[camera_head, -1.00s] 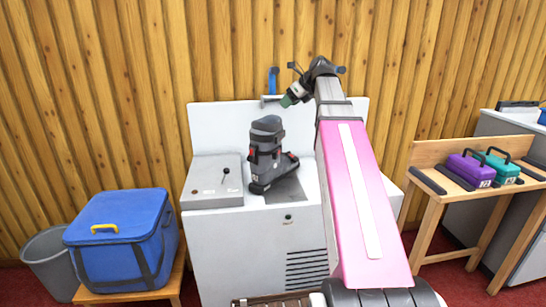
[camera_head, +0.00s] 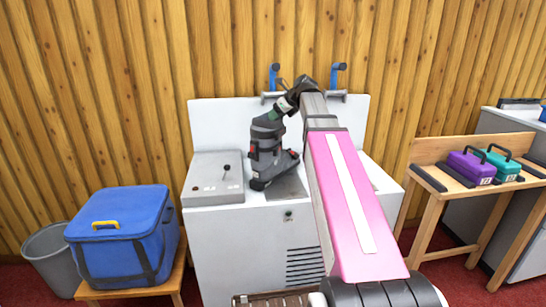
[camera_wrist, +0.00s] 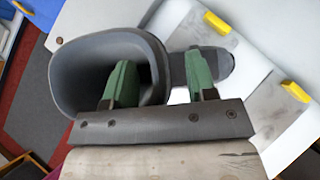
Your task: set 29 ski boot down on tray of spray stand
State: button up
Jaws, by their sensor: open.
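The dark grey ski boot (camera_head: 265,160) stands upright on top of the white cabinet (camera_head: 215,225), partly on a darker grey plate (camera_head: 292,190). Its small label is too blurred to read in full. My gripper (camera_head: 277,112) is at the top of the boot's cuff. In the wrist view, my gripper (camera_wrist: 158,66) is open. One green finger is over the boot's (camera_wrist: 150,50) hollow opening and the other is outside the cuff, so the cuff wall lies between them. Whether either finger touches the wall cannot be told.
A grey box (camera_head: 213,180) with a small lever is left of the boot. Two blue-handled holders (camera_head: 274,78) are at the back panel. A blue cooler (camera_head: 122,240) stands left on a wooden stool. A wooden bench (camera_head: 450,185) with purple and teal cases is right.

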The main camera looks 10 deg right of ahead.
jog(key=shift+w+a+f, duration=0.25)
jog(key=shift+w+f, duration=0.05)
jog(key=shift+f, duration=0.05)
grip_shut()
jog(key=shift+r, duration=0.1)
dwell(1.1)
